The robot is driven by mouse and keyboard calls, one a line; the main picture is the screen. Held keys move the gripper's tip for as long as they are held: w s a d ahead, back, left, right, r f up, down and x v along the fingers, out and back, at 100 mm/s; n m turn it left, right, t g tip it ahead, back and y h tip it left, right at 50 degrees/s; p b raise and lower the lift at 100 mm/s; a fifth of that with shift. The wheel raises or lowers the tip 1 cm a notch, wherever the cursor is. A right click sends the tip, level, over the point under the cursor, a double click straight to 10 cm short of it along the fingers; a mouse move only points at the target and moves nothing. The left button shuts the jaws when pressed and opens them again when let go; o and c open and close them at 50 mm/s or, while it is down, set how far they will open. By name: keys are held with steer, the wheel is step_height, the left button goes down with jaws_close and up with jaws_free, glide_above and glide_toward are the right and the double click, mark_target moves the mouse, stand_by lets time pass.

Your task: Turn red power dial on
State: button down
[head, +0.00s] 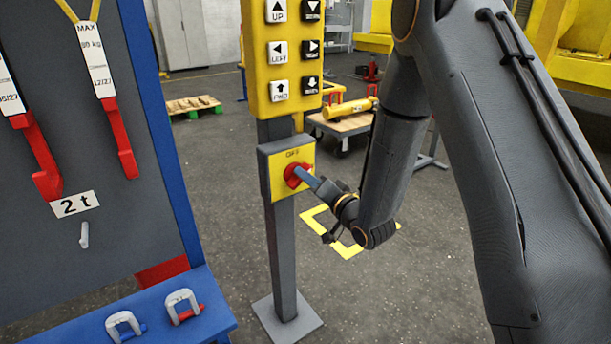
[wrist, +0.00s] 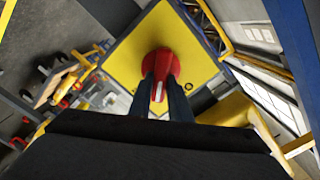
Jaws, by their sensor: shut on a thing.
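The red power dial (head: 293,176) sits on the yellow face of a small switch box (head: 279,188), below an "OFF" label (head: 293,154). The box is fixed to a grey post. My gripper (head: 303,174) reaches the dial from the right and is shut on it. In the wrist view the red dial (wrist: 160,68) stands on the yellow plate (wrist: 128,63), with the two dark fingers of my gripper (wrist: 160,88) on either side of its grip. A pale mark shows on the dial's grip between the fingers. My arm hides part of the area right of the box.
A yellow button panel (head: 295,60) with arrow keys is above the box on the same post. A blue-framed tool board (head: 95,130) with red-handled slings stands at left, with shackles (head: 181,305) on its ledge. Open floor lies around the post base (head: 287,318).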

steer(key=shift+w+d+f+m+p, duration=0.15)
steer(key=shift+m+p, duration=0.3)
steer(key=shift+m, duration=1.45)
steer(key=shift+s+f+m+p, duration=0.15)
steer(key=shift+m+p, duration=0.3)
steer(key=shift+m, duration=1.45)
steer(key=shift+w+f, duration=0.1)
steer(key=c, duration=1.6)
jaws_free()
steer(key=shift+c, duration=0.2)
steer(key=v, duration=0.7)
steer(key=shift+s+d+b, duration=0.25)
steer(key=shift+s+b, duration=0.05)
steer(key=shift+b, duration=0.1)
